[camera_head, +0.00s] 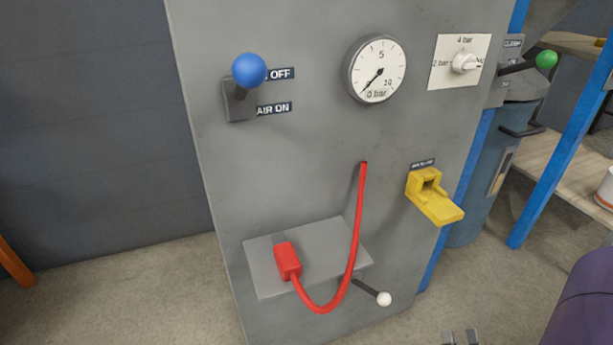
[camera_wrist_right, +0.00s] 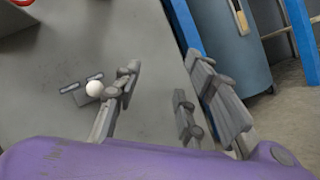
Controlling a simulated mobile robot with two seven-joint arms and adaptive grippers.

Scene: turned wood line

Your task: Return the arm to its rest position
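My right gripper (camera_head: 460,338) is at the bottom edge of the head view, right of centre, with only its fingertips showing. Part of my purple right arm (camera_head: 588,305) shows at the lower right. In the right wrist view the gripper (camera_wrist_right: 163,85) has its fingers spread apart with nothing between them. It is in front of the grey panel, apart from the white-knobbed lever (camera_head: 384,299). The lever's white ball (camera_wrist_right: 94,88) shows left of the fingers in the wrist view. My left arm and gripper are not in view.
The grey panel (camera_head: 310,170) carries a blue-knobbed lever (camera_head: 249,70), a gauge (camera_head: 376,70), a white dial (camera_head: 464,63) and a yellow latch (camera_head: 432,199). A red hose (camera_head: 355,240) with a red plug (camera_head: 287,261) hangs over a small shelf (camera_head: 265,284). A blue post (camera_head: 555,140) stands right.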

